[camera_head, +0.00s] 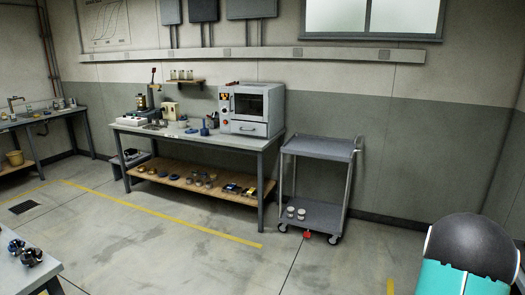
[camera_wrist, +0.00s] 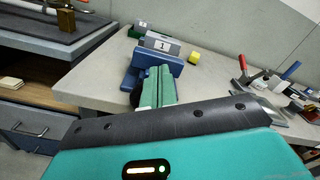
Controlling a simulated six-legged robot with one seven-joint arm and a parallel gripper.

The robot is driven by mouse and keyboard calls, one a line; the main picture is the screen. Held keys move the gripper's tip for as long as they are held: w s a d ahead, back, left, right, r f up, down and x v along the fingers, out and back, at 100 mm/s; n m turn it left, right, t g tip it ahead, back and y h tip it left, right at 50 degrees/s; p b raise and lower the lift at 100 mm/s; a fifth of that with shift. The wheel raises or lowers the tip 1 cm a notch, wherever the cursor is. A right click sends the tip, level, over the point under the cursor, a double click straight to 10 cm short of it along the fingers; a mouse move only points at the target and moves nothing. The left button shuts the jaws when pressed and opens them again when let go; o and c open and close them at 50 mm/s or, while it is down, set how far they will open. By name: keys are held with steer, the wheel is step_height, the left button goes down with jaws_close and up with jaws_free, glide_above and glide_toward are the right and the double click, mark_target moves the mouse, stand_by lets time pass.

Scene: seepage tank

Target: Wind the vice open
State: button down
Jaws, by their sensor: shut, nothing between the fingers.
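The vice (camera_wrist: 133,80) is blue and stands on a light worktop in the wrist view. A grey block marked "1" (camera_wrist: 160,45) is at its far side. My gripper (camera_wrist: 160,70) shows as two pale green fingers lying side by side, shut and empty. They reach over the near part of the vice and hide some of it. I cannot tell whether they touch it. The vice's handle cannot be made out; my dark and teal hand covers the near side. Neither the vice nor my gripper can be made out in the head view.
A yellow block (camera_wrist: 194,58) sits right of the vice. Tools with red handles (camera_wrist: 242,64) lie further right. A drawer unit (camera_wrist: 32,128) stands left. In the head view are a workbench (camera_head: 172,134), a grey oven (camera_head: 251,108) and a trolley (camera_head: 318,147), with open floor before them.

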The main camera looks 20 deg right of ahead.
steer(key=shift+f, duration=0.25)
stand_by(0.4)
steer(key=shift+w+d, duration=0.25)
steer(key=shift+w, duration=0.05)
steer(key=shift+w+d+f, duration=0.15)
steer(key=shift+w+d, duration=0.05)
steer(key=shift+w, duration=0.05)
steer(key=shift+w+d+f, duration=0.1)
steer(key=shift+w+d, duration=0.05)
steer(key=shift+w+d+f, duration=0.2)
steer(key=shift+w, duration=0.1)
steer(key=shift+w+d+f, duration=0.2)
steer(key=shift+d+f, duration=0.05)
steer(key=shift+f, duration=0.3)
stand_by(0.5)
